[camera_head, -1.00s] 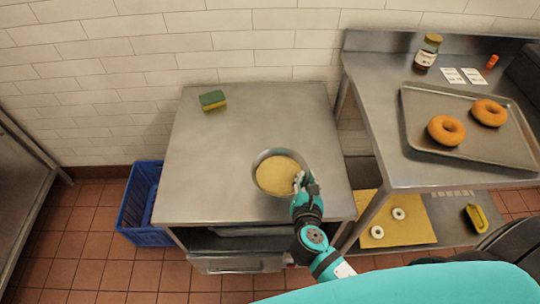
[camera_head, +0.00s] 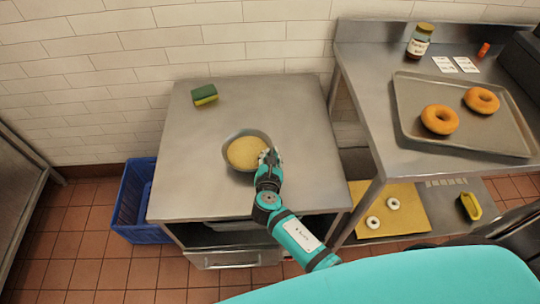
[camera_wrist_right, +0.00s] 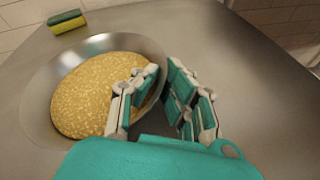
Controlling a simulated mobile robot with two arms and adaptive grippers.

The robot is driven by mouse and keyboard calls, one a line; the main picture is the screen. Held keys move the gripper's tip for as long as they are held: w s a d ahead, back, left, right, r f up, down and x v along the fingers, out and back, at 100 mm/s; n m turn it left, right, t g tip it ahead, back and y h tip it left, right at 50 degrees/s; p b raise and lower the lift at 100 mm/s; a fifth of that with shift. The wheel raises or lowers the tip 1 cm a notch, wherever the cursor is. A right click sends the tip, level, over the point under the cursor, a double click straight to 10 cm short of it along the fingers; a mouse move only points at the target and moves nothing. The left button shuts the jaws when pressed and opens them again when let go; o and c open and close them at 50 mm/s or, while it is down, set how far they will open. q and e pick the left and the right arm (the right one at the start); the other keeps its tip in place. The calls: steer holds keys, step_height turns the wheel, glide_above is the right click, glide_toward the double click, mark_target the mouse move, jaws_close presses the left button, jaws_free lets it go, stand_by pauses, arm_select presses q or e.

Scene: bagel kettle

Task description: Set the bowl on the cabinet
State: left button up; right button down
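A round metal bowl (camera_head: 230,141) filled with yellow, grainy contents is over the middle of the steel cabinet (camera_head: 190,190) top. My right gripper (camera_head: 268,160) is at the bowl's near right rim. In the right wrist view, the fingers (camera_wrist_right: 161,80) are closed across the rim of the bowl (camera_wrist_right: 38,92), one finger inside and one outside. Whether the bowl's base touches the cabinet top or hangs slightly above it, I cannot tell. My left gripper is not in view.
A green and yellow sponge (camera_head: 205,95) lies at the cabinet's back left. A blue crate (camera_head: 133,204) stands on the floor to the left. At right, a steel table (camera_head: 375,135) holds a tray (camera_head: 460,144) with two bagels and a jar (camera_head: 420,41). Cabinet top around the bowl is clear.

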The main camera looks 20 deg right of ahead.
steer(key=shift+r, duration=0.15)
steer(key=c, duration=2)
jaws_free()
steer(key=shift+f, duration=0.2)
steer(key=o, duration=0.5)
steer(key=shift+r, duration=0.25)
steer(key=v, duration=1.2)
steer(key=shift+a, duration=0.1)
